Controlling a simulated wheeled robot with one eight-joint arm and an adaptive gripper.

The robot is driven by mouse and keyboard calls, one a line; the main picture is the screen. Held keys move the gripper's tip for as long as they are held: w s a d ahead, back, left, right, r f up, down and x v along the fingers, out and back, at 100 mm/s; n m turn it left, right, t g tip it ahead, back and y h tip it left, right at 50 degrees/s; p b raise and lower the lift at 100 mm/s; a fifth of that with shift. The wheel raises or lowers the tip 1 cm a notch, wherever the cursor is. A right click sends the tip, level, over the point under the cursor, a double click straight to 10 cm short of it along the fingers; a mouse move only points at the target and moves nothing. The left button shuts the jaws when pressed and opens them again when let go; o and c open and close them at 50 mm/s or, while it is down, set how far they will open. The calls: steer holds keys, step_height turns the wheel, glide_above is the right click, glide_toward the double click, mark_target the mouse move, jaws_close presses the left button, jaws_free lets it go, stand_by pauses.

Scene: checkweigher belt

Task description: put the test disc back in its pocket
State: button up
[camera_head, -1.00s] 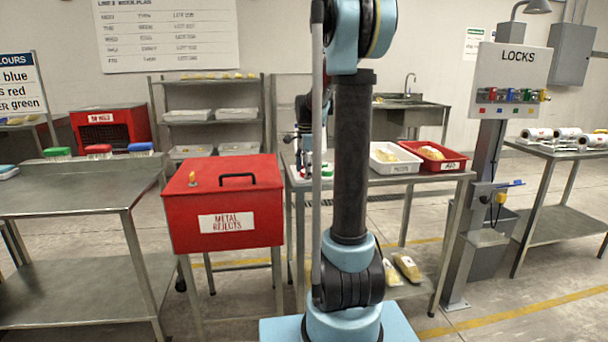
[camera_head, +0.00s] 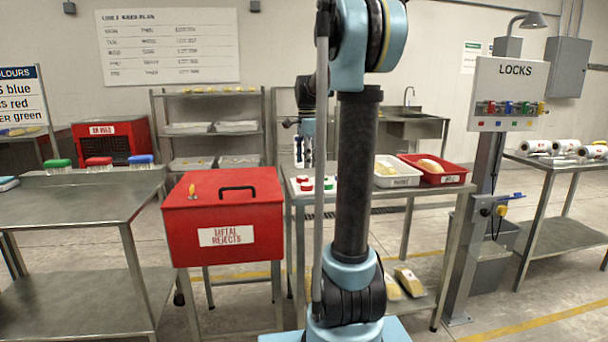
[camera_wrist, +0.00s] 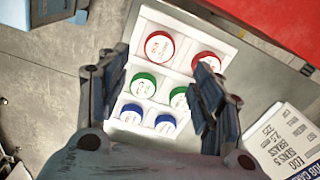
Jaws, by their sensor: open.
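A white pocketed tray (camera_wrist: 188,35) fills the middle of the wrist view. In it are two red discs (camera_wrist: 159,46), two green discs (camera_wrist: 143,85) and two blue discs (camera_wrist: 131,114) with pale labelled tops. The right-hand red and green discs are partly covered by a finger. I cannot tell which one is the test disc. My gripper (camera_wrist: 163,80) is open and empty, its fingers on either side of the tray, above it. In the head view my gripper (camera_head: 303,160) hangs over the steel table, just above the red and green discs (camera_head: 329,185).
A red metal-rejects box (camera_head: 225,205) stands left of the table. A white tray (camera_head: 397,180) and a red tray (camera_head: 445,177) stand on the table's right side. In the wrist view a printed card (camera_wrist: 285,140) lies right of the pocketed tray.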

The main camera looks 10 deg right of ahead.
steer(key=s+f+n+t, duration=0.1)
steer(key=s+f+n, duration=0.25)
steer(key=s, duration=0.65)
steer(key=s+f+n, duration=0.2)
steer(key=s+n, duration=0.3)
steer(key=s, duration=0.5)
steer(key=s+a+f+n+t, duration=0.1)
steer(key=s+f+n, duration=0.7)
steer(key=s+f, duration=0.6)
steer(key=shift+s+f, duration=0.4)
steer(key=shift+f, duration=0.35)
steer(key=shift+w, duration=0.1)
